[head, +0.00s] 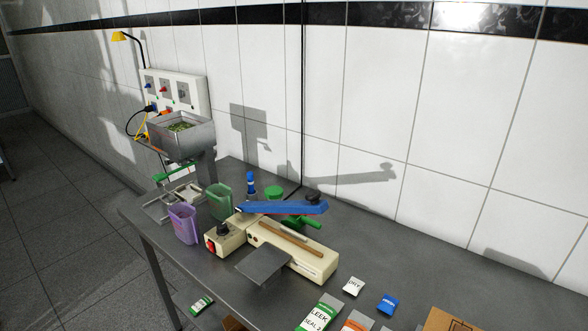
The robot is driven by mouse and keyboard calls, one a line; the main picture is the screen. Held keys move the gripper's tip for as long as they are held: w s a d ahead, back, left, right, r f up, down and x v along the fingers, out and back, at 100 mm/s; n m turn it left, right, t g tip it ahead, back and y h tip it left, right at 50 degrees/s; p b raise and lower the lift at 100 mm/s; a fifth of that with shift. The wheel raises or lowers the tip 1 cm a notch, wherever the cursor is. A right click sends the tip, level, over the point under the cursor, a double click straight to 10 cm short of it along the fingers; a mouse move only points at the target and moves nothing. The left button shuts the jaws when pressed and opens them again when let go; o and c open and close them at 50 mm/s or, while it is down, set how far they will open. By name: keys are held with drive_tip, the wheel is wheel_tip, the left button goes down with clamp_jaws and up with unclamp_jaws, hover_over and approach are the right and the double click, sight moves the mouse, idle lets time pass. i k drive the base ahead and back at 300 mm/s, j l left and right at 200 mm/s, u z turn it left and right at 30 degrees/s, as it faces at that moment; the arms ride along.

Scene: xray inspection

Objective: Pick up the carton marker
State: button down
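No object here is clearly readable as the carton marker. A dark green item (305,221) with a thick body lies behind the bag sealer (295,255), partly hidden by the sealer's raised blue arm (285,207); I cannot tell whether it is a marker. A small blue-topped upright item (251,186) stands behind the sealer's left end. A brown carton (447,321) is cut off at the lower right edge. My gripper is not in view.
The grey table (350,262) runs along a tiled wall. Purple (184,224) and green (220,201) cups and a metal hopper (180,137) stand at left. Labelled packets (320,312) lie at the front right. A blue packet (388,304) lies near them.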

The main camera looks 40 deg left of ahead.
sight(250, 175)
drive_tip(key=j+u, duration=0.75)
drive_tip(key=u, duration=0.15)
drive_tip(key=j+u, duration=0.35)
drive_tip(key=u, duration=0.15)
drive_tip(key=z, duration=1.6)
drive_tip(key=u, duration=1.5)
drive_tip(key=i+j+z, duration=0.15)
drive_tip(key=z, duration=0.2)
drive_tip(key=i+j+z, duration=0.1)
drive_tip(key=z, duration=0.2)
drive_tip(key=i+j+z, duration=0.1)
drive_tip(key=j+z, duration=0.25)
